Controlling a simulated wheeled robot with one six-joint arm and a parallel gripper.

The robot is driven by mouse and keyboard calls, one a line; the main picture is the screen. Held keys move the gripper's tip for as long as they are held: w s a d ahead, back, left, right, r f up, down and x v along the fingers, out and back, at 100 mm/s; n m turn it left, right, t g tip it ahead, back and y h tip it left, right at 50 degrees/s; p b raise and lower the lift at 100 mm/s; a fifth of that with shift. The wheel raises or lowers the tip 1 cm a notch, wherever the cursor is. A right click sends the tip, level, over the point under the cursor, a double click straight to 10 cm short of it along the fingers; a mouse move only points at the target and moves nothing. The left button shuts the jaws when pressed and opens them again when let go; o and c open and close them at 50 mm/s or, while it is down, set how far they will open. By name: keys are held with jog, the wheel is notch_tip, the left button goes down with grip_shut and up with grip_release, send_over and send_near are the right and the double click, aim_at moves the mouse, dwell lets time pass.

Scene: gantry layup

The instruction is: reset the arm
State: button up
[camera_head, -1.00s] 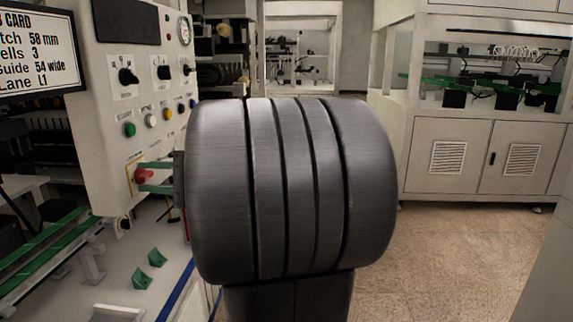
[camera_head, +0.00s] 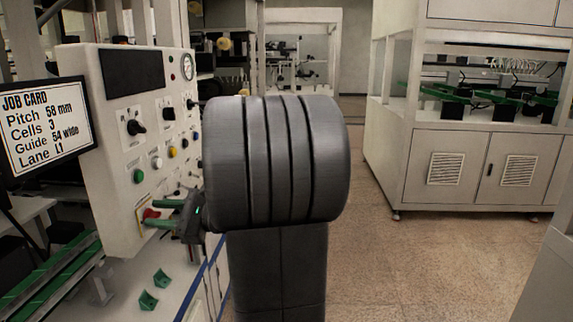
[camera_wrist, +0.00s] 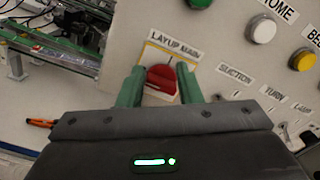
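My gripper (camera_head: 154,213) is at the lower part of the white control panel (camera_head: 128,95), at a red rotary switch. The wrist view shows the two green fingers of my gripper (camera_wrist: 161,78) spread apart, one on each side of the red switch (camera_wrist: 162,84). There is a visible gap between the switch and each finger. The switch sits on a yellow-edged plate under a label reading "LAYUP MAIN". My dark wrist housing hides the lower part of the wrist view. In the head view my grey arm covers the middle.
A job card screen (camera_head: 43,130) stands left of the panel. Green (camera_head: 139,176), white and yellow buttons sit above the switch. Green brackets (camera_head: 148,300) lie on the bench below. A white cabinet (camera_head: 470,165) stands at the right, with clear floor (camera_head: 385,265) before it.

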jog(key=shift+w+r+m+p, duration=0.15)
jog(key=shift+r+m+p, duration=0.05)
jog(key=shift+m+p, duration=0.9)
jog(key=shift+w+f+m, duration=0.1)
jog(key=shift+m, duration=0.5)
